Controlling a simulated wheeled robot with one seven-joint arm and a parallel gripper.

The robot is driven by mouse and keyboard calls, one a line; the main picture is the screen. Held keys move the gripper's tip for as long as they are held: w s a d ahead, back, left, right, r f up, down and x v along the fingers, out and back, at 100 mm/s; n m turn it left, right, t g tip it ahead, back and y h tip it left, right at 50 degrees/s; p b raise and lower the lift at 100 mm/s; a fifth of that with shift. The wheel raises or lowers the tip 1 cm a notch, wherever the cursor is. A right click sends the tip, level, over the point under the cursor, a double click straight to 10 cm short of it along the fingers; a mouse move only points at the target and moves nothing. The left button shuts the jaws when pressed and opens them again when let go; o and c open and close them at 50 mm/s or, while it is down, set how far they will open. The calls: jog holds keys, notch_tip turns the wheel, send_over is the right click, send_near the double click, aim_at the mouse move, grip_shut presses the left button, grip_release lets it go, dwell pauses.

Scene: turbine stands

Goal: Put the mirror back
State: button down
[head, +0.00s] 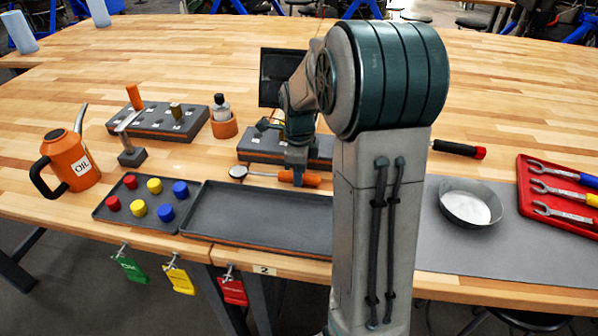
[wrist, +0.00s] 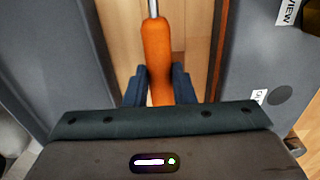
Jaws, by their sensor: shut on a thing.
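The inspection mirror has a small round head (head: 238,172), a thin metal stem and an orange handle (head: 313,181). It lies sideways between the dark tray and the grey stand behind it, at or just above the table; I cannot tell whether it touches the wood. My gripper (head: 298,181) points down and is shut on the orange handle. In the wrist view the handle (wrist: 156,48) runs between the two dark fingers, with the stem leading up; the mirror head is out of that view.
Behind the mirror is a grey stand (head: 257,143) with a dark upright panel (head: 279,76); my arm hides its right part. The empty dark tray (head: 255,215) is in front. A slotted block (head: 185,125), orange cup (head: 224,126) and oil can (head: 72,162) stand left.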

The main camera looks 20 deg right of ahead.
jog(key=shift+f, duration=0.3)
jog(key=c, duration=1)
grip_release()
jog(key=shift+r, duration=0.1)
jog(key=shift+r+p, duration=2.35)
jog(key=shift+r, duration=1.15)
jog(key=shift+f, duration=0.1)
